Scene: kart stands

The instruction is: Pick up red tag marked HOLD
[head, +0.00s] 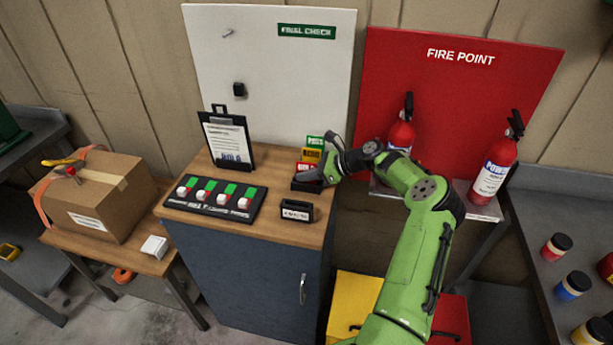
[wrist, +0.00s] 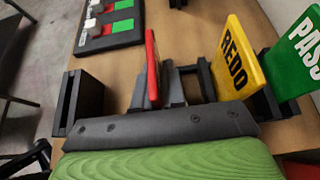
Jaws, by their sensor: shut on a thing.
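The red tag (head: 306,167) stands in front of the yellow and green tags at the black rack (head: 303,186) on the cabinet's wooden top. In the wrist view the red tag (wrist: 152,68) is seen nearly edge-on, so its lettering is hidden there. My gripper (head: 314,175) reaches in from the right and is shut on the red tag; its grey fingers (wrist: 170,85) show in the wrist view. I cannot tell whether the tag's lower edge is still in its slot. The yellow REDO tag (wrist: 238,55) and green PASS tag (wrist: 296,58) stand to the right.
A small black labelled holder (head: 297,211) stands in front of the rack. A switch panel (head: 215,198) and a clipboard (head: 228,140) are to the left. The red fire point board (head: 455,85) and extinguishers (head: 495,170) are on the right. Bare wood lies around the holder.

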